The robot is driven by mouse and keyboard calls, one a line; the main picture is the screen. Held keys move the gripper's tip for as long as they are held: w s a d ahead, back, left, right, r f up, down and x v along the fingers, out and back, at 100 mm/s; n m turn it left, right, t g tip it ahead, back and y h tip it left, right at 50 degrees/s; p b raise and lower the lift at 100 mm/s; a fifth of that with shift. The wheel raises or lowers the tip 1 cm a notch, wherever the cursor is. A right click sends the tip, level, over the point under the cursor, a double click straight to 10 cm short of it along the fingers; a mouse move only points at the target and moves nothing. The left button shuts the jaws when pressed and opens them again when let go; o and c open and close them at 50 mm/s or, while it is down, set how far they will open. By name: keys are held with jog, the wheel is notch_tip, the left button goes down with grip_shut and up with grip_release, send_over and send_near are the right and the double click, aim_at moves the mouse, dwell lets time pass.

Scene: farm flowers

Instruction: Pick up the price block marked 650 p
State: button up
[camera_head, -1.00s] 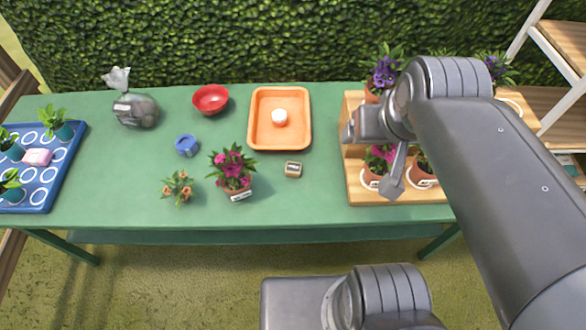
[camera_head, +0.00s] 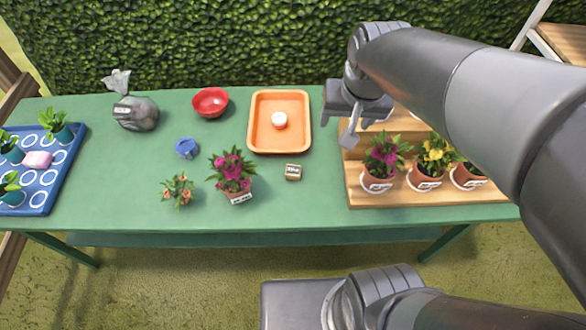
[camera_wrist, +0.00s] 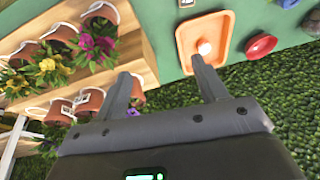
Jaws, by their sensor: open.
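A small tan block with a dark-lettered label (camera_head: 293,172) sits on the green table, below the orange tray and right of the pink-flowered pot; its lettering is too small to read. My gripper (camera_head: 341,124) is open and empty, above the table between the orange tray and the wooden flower stand. In the wrist view, my gripper (camera_wrist: 160,80) has its two fingers spread with nothing between them. The tan block is not clearly visible in the wrist view.
The orange tray (camera_head: 254,135) holds a white round item (camera_head: 279,120). A pink-flowered pot (camera_head: 235,175), an orange-flowered plant (camera_head: 177,189), a blue item (camera_head: 187,148) and a red bowl (camera_head: 210,102) stand leftward. The wooden stand (camera_head: 440,196) holds several pots at the right.

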jog(key=w+a+f+g, duration=0.2)
jog(key=w+a+f, duration=0.3)
jog(key=w+f, duration=0.15)
jog(key=m+g, duration=0.1)
jog(key=g, duration=0.1)
send_over(294, 167)
notch_tip(294, 167, down, 12)
jog(key=f, duration=0.5)
jog(key=shift+w+a+f, duration=0.25)
jog(key=shift+w+f, duration=0.05)
jog(key=shift+f, duration=0.05)
jog(key=shift+s+d+f, duration=0.1)
jog(key=shift+f, duration=1.3)
jog(key=shift+s+d+f, duration=0.1)
jog(key=shift+f, duration=1.3)
jog(key=shift+c, duration=0.4)
jog(key=c, duration=1)
jog(key=shift+r, duration=0.1)
